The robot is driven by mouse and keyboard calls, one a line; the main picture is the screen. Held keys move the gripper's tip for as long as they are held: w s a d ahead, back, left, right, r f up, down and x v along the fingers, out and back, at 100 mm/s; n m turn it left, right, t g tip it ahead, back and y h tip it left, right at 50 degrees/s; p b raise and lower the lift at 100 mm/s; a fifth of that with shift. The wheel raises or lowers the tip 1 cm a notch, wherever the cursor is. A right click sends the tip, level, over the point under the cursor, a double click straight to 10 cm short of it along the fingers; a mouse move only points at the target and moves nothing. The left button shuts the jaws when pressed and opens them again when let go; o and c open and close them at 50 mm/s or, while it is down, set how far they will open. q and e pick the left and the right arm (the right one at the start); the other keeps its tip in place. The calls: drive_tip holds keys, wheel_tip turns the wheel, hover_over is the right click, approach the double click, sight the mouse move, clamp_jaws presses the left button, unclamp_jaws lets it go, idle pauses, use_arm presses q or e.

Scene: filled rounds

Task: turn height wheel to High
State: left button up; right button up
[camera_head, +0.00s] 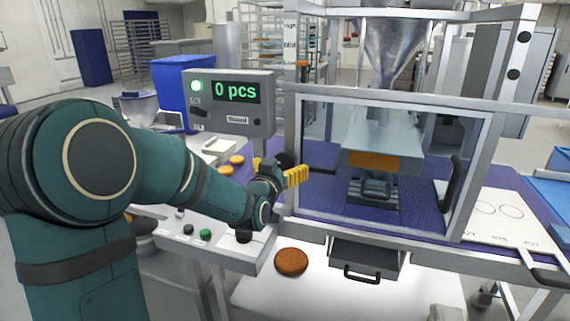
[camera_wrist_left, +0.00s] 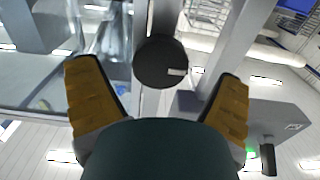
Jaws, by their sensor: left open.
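The height wheel is a dark round knob with a small pale mark near its edge; in the left wrist view the wheel (camera_wrist_left: 158,58) lies between and beyond my fingertips. In the head view the wheel (camera_head: 286,159) is partly hidden behind my left gripper (camera_head: 279,171). This gripper's yellow fingers stand open around the line to the wheel, with no contact visible. The height scale (camera_head: 290,36) on the post above reads "High" at the top and "Mid" below. An orange pointer (camera_head: 302,63) sits below "Mid". My right gripper is out of view.
A grey display box (camera_head: 232,103) reading "0 pcs" stands left of the wheel. The clear guard (camera_head: 330,125) and its metal frame are just right of my gripper. Below are a button panel (camera_head: 190,232), a brown round (camera_head: 291,262) and a grey drawer (camera_head: 365,258).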

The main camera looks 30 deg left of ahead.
sight(283, 163)
use_arm(q)
drive_tip(key=shift+x, duration=1.55)
drive_tip(key=c, duration=1.2)
drive_tip(key=shift+c, duration=0.2)
